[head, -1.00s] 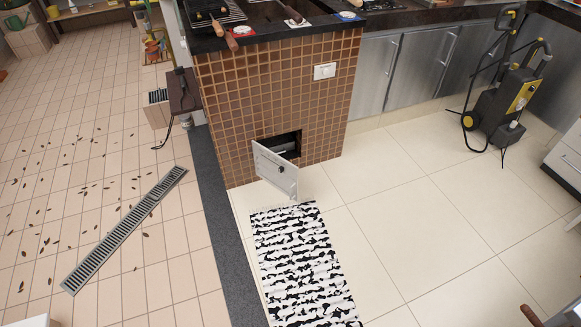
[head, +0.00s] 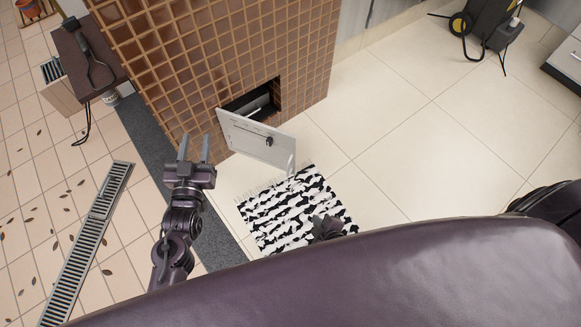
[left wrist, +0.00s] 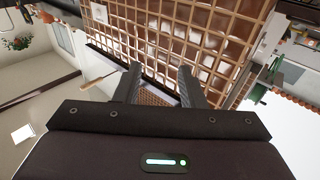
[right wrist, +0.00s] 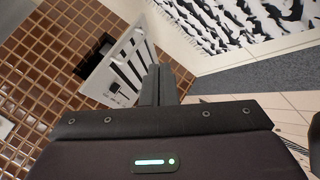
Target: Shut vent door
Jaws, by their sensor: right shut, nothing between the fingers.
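The vent door (head: 258,140) is a pale grey panel with a dark knob. It stands open, swung out from the dark vent opening (head: 262,98) low in the brown tiled block. My left gripper (head: 195,146) is open and empty, left of the door and apart from it; its spread fingers show in the left wrist view (left wrist: 160,82). In the right wrist view my right gripper (right wrist: 160,70) is shut and empty, with the door (right wrist: 125,68) just beyond its fingers; I cannot tell whether they touch. In the head view, my body hides most of the right arm.
A black-and-white mat (head: 285,215) lies on the floor before the door. The tiled block (head: 180,60) rises behind it. A dark bench (head: 88,58) and a floor drain (head: 85,240) are at left. A pressure washer (head: 485,30) stands upper right. Pale floor at right is clear.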

